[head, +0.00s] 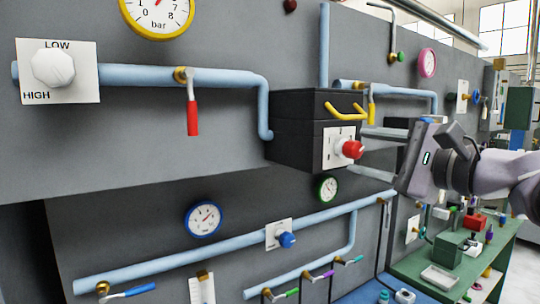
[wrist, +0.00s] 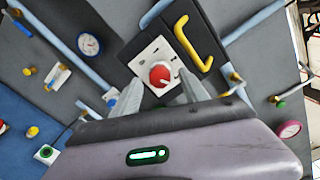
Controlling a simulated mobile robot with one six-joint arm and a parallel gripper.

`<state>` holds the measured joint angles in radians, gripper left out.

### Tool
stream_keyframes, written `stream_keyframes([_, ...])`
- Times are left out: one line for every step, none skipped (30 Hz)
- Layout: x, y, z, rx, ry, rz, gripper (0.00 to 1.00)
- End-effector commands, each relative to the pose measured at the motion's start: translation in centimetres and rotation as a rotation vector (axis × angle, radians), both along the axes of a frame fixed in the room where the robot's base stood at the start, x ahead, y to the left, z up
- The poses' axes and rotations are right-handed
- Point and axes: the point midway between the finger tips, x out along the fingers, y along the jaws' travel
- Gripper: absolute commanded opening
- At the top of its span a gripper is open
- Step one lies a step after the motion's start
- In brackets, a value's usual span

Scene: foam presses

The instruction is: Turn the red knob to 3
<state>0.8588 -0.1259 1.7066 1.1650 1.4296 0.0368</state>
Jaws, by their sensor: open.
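The red knob (head: 351,149) sits on a white dial plate (head: 329,149) on the front of a black box (head: 293,148). The knob also shows in the wrist view (wrist: 160,76). A white mark shows on its face, but the plate's numbers are too small to read, so I cannot tell its setting. My gripper (head: 361,152) is open, with one finger above and one below the knob in the head view. In the wrist view its fingertips (wrist: 160,88) flank the knob with gaps on both sides. I see no contact.
A yellow handle (head: 345,111) is on the box just above the knob. A yellow lever (head: 372,104) and a blue pipe (head: 410,92) are close by. A blue knob (head: 287,240) is lower down. A white LOW/HIGH knob (head: 53,68) and red lever (head: 193,117) are to the left.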

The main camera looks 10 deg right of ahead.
Motion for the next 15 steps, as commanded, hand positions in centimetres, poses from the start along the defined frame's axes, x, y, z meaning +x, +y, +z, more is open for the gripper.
stream_keyframes([-1.3,-0.7,-0.1,-0.001,-0.001,-0.008,0.52])
stream_keyframes([-2.2,-1.0,-0.1,-0.002,-0.001,-0.009,0.52])
stream_keyframes([-3.5,-1.4,-0.1,0.0,0.0,-0.008,0.52])
stream_keyframes([-4.4,-1.9,-0.2,-0.001,0.001,-0.009,0.52])
stream_keyframes([-5.4,-2.2,-0.1,0.0,0.0,-0.009,0.52])
stream_keyframes([-6.7,-2.6,-0.1,-0.001,0.0,-0.01,0.52])
stream_keyframes([-7.6,-3.0,-0.2,0.0,0.001,-0.009,0.52])
stream_keyframes([-8.5,-3.3,-0.2,0.0,0.0,-0.01,0.52])
stream_keyframes([-9.5,-3.7,-0.2,0.0,0.0,-0.009,0.52])
stream_keyframes([-10.3,-4.0,-0.2,0.0,0.001,-0.009,0.52])
stream_keyframes([-11.0,-4.2,-0.2,0.0,0.001,-0.009,0.52])
stream_keyframes([-11.7,-4.4,-0.1,0.001,0.001,-0.008,0.52])
stream_keyframes([-12.2,-4.6,-0.2,0.0,0.002,-0.006,0.52])
stream_keyframes([-12.7,-4.7,-0.1,0.0,0.001,-0.005,0.52])
stream_keyframes([-13.1,-4.9,-0.1,0.0,0.001,-0.004,0.52])
